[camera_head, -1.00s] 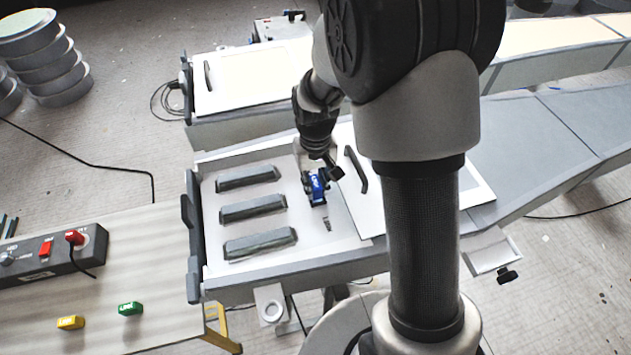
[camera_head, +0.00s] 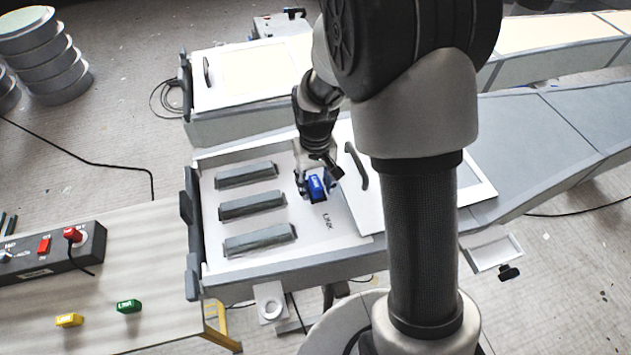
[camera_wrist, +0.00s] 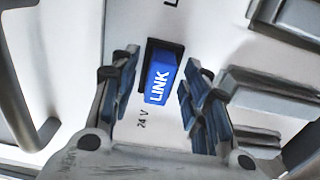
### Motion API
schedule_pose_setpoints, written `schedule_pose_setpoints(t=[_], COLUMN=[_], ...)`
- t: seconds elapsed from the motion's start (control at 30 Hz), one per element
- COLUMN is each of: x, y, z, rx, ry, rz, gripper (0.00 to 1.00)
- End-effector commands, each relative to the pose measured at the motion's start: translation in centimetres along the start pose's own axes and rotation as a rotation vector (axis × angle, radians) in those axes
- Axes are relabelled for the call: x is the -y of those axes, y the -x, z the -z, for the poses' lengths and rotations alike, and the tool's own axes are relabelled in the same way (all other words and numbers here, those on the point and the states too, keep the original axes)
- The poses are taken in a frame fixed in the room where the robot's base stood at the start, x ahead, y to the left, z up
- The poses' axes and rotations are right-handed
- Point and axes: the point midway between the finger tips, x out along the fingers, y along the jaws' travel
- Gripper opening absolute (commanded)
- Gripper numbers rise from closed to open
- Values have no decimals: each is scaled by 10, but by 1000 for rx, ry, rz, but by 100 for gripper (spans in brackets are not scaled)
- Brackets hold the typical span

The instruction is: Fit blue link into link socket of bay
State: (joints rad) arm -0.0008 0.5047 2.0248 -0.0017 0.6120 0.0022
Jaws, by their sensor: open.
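The blue link (camera_head: 316,186) stands on the white panel of the bay, beside the printed LINK label. In the wrist view the blue link (camera_wrist: 160,84) shows its white LINK lettering and stands at the dark link socket (camera_wrist: 151,52), whose black edge shows beside and behind it. How deep it sits I cannot tell. My gripper (camera_head: 315,184) is open around the link. In the wrist view the fingers of my gripper (camera_wrist: 161,66) are on either side of the link, with a visible gap on each side.
Several grey ribbed bars (camera_head: 252,207) lie left of the link on the bay. A white lid with a dark handle (camera_head: 356,166) is close on the right. Green (camera_head: 129,306) and yellow (camera_head: 69,320) links lie on the table, near a switch box (camera_head: 50,253).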

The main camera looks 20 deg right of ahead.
Motion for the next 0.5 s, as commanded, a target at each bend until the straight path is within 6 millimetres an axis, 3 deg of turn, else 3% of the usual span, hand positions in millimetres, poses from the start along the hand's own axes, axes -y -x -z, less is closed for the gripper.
schedule_pose_setpoints(t=[0.27, 0.5], x=[0, 0], y=[8, 52], z=[1, 2], rx=[-4, -6], ry=[0, 0], rz=[0, 0], gripper=[43, 43])
